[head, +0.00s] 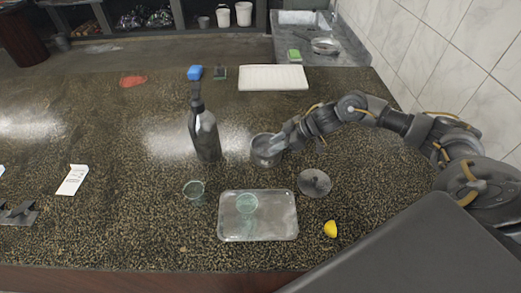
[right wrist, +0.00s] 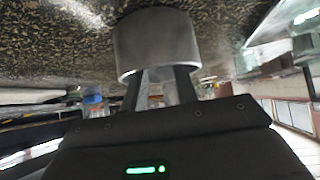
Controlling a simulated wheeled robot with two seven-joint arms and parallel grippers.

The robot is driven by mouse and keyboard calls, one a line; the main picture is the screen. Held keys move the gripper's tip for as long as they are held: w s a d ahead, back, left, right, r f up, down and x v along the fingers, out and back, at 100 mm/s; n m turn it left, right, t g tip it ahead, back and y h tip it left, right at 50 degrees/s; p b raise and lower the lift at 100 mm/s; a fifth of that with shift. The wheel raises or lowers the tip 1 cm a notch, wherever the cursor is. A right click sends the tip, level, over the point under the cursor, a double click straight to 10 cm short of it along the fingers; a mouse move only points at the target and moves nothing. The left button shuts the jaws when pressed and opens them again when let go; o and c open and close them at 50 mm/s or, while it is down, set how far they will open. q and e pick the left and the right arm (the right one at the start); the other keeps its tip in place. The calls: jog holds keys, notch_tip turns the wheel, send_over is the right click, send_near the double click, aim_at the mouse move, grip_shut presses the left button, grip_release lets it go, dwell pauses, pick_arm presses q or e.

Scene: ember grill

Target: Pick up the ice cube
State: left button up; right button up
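A round metal bucket (head: 262,158) stands on the counter right of the bottle. My right gripper (head: 280,143) reaches from the right to its mouth. In the right wrist view, two dark fingers (right wrist: 160,88) stand apart and reach into the metal bucket (right wrist: 155,42), which hides their tips. I cannot tell whether anything is between them. No ice cube can be made out; the bucket's inside is hidden. A round metal lid (head: 314,183) lies right of the bucket. My left gripper is not in view.
A dark bottle (head: 205,135) stands close left of the bucket. A metal tray (head: 272,229) with a glass (head: 246,204) is in front, with another glass (head: 194,190) left of it. A yellow lemon piece (head: 330,229) lies right of the tray.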

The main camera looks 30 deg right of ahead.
aim_at(261, 150)
jog(key=shift+w+a+f+p, duration=0.15)
jog(key=shift+w+a+p, duration=0.05)
jog(key=shift+a+p, duration=0.25)
jog(key=p+x, duration=0.1)
jog(key=x, duration=0.2)
jog(key=shift+w+a+f+p, duration=0.2)
jog(key=shift+p, duration=0.1)
jog(key=shift+w+a+f, duration=0.2)
jog(key=shift+a+f, duration=0.05)
jog(key=shift+f, duration=0.1)
grip_shut()
